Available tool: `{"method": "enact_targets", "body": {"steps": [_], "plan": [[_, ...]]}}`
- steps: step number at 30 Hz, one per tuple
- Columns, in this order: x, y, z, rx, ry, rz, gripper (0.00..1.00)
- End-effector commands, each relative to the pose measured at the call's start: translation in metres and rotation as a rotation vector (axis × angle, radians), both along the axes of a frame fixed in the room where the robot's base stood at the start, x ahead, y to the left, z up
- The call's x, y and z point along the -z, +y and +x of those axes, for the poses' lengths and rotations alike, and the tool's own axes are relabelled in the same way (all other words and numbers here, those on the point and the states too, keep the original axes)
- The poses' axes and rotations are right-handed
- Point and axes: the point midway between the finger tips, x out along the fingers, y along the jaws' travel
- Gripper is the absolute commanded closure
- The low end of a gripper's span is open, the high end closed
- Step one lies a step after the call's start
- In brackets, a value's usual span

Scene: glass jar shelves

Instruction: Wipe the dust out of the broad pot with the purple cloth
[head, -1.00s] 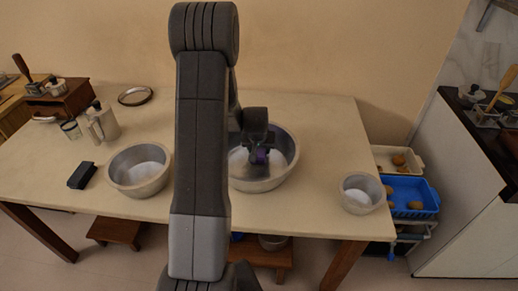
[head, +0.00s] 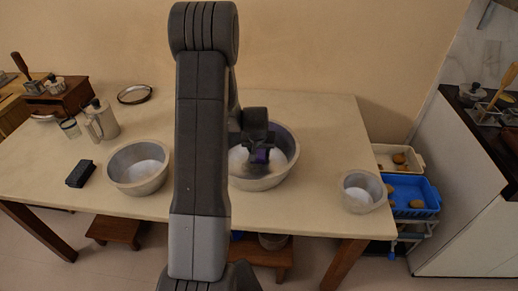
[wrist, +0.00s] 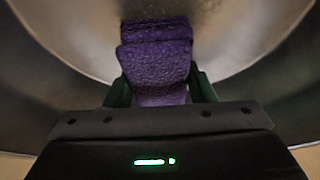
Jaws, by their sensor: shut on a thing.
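My gripper (head: 260,155) is shut on the purple cloth (wrist: 157,55) and is down inside the broad pot (head: 285,170). In the wrist view the folded cloth sticks out past the fingers, against the inside of the pot (wrist: 75,55). I cannot tell whether the cloth touches the metal. Pale dust shows on the pot floor (head: 240,160) in the head view. My arm hides the left side of this pot.
A middle-sized pot (head: 138,185) stands left and a small pot (head: 372,204) at the table's right end. The back right is clear.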

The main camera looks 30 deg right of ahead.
Motion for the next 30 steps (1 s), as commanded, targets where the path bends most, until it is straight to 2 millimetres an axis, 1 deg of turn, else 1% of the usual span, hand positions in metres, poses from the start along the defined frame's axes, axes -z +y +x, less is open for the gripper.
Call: {"method": "enact_targets", "body": {"steps": [17,21,30], "plan": [[0.002,0.035,-0.034,0.000,0.001,0.001,0.69],[0.001,0.038,-0.037,0.000,0.001,0.001,0.69],[0.000,0.038,-0.037,0.000,0.001,0.001,0.69]]}}
